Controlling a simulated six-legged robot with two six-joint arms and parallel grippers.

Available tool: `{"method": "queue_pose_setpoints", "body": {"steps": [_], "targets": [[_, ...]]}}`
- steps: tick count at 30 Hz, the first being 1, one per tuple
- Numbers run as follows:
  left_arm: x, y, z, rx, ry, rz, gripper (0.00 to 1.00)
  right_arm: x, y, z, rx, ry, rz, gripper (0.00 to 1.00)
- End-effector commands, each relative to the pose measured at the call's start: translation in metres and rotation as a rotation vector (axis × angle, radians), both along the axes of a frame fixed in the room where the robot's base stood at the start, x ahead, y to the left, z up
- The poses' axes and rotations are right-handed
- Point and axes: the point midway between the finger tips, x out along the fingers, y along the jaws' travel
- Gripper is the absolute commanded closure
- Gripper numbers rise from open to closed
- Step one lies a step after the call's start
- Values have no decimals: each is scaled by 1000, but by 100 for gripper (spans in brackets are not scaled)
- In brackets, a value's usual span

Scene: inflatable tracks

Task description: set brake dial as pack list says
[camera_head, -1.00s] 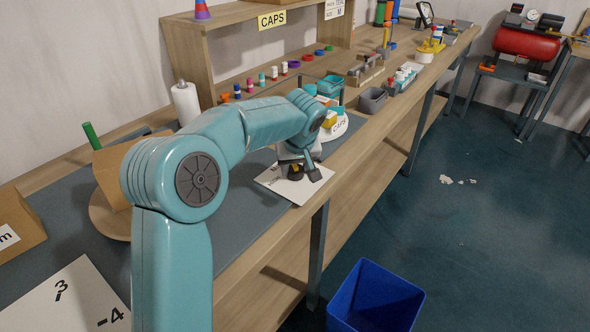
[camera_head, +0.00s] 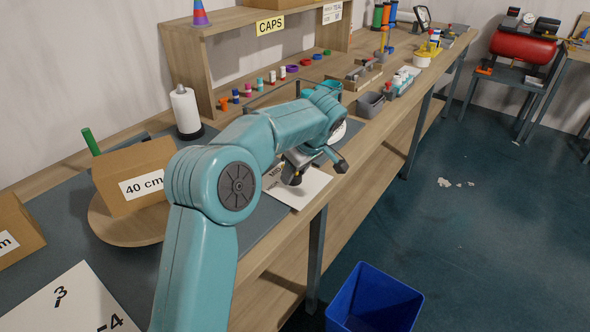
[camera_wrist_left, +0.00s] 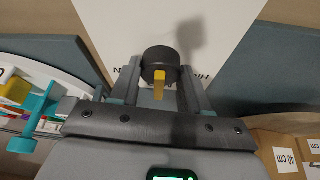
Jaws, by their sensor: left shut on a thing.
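My left gripper (camera_head: 317,170) reaches down over a white card (camera_head: 300,192) near the bench's front edge. In the left wrist view its fingers (camera_wrist_left: 160,92) are closed around a dark round brake dial (camera_wrist_left: 160,60) with a yellow pointer (camera_wrist_left: 158,84). The pointer faces the gripper's palm side, at the bottom of that picture. The dial stands over the white card (camera_wrist_left: 205,25), whose printed letters are partly covered by the fingers and dial. In the head view the gripper hides the dial. A small sign (camera_head: 332,12) on the shelf carries print too small to read surely. My right gripper is not in view.
A box marked 40 cm (camera_head: 135,175) sits on a round wooden board (camera_head: 110,226) left of my arm. A white sheet with numbers (camera_head: 60,305) lies front left. Small bins (camera_head: 370,104) and parts stand beyond the gripper. A blue bin (camera_head: 375,300) stands on the floor.

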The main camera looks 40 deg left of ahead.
Motion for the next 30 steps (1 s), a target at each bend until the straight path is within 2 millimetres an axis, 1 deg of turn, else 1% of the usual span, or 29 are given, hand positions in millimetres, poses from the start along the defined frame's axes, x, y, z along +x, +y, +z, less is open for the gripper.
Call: {"method": "queue_pose_setpoints", "body": {"steps": [13, 14, 15, 16, 25, 28, 30], "targets": [[0, -1, 0, -2, 0, 8, 84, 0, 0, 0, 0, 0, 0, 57], [0, -1, 0, -2, 0, 8, 48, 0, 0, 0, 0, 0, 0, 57], [0, -1, 0, -2, 0, 8, 34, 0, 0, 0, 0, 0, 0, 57], [0, -1, 0, -2, 0, 8, 29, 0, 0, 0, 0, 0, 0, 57], [0, -1, 1, -1, -1, 7, 29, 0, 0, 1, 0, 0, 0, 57], [0, -4, 10, 0, -2, 7, 29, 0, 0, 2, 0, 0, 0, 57], [1, -8, 22, 0, -4, 7, 29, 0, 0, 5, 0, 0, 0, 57]]}}
